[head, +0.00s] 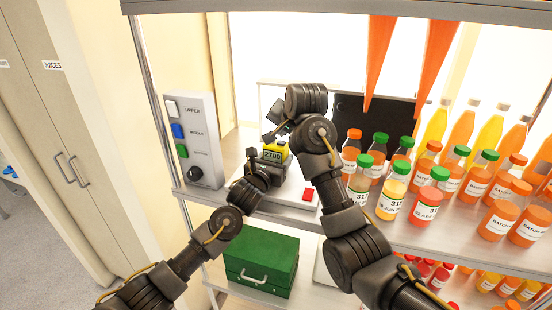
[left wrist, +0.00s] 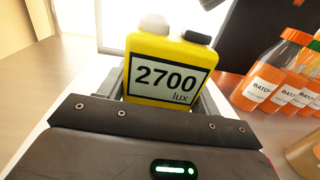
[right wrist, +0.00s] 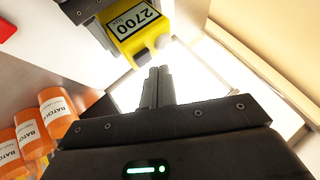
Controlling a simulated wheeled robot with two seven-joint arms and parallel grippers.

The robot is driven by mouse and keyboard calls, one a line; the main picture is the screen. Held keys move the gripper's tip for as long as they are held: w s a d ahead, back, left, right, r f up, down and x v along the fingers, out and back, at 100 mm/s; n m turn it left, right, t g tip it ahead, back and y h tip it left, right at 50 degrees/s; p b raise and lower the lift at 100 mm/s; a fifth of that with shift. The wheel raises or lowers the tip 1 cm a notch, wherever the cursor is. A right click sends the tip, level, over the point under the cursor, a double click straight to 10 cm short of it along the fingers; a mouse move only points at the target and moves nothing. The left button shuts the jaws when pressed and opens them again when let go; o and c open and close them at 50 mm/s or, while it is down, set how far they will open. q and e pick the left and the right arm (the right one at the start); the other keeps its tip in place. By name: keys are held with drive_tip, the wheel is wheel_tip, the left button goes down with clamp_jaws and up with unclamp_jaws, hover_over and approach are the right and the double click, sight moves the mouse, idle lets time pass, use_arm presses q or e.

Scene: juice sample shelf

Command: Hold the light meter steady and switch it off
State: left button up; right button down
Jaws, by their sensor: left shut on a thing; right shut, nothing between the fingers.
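The light meter (head: 274,152) is a yellow box with a display reading 2700 lux. In the left wrist view the meter (left wrist: 172,72) stands between the fingers, with a white dome (left wrist: 155,24) and a black button (left wrist: 197,38) on top. My left gripper (head: 266,164) is shut on its body. My right gripper (head: 279,131) is shut and empty, close above the meter. In the right wrist view the closed fingertips (right wrist: 158,76) are just beside the meter's top end (right wrist: 138,35), with a visible gap. The meter's lower part is hidden by the left gripper.
A white board with a red button (head: 307,194) lies below the meter on the shelf. A control panel (head: 195,140) stands at left. Several juice bottles (head: 429,207) crowd the right. Orange pointed strips (head: 436,50) hang above, and a green box (head: 262,265) sits below.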

sight(282, 144)
drive_tip(key=shift+f, duration=0.15)
idle(0.3)
drive_tip(key=shift+f, duration=0.3)
drive_tip(key=shift+f, duration=0.3)
idle(0.4)
drive_tip(key=shift+r, duration=0.75)
drive_tip(key=shift+r, duration=3)
use_arm(q)
drive_tip(key=o, duration=1.3)
drive_tip(key=shift+c, duration=0.2)
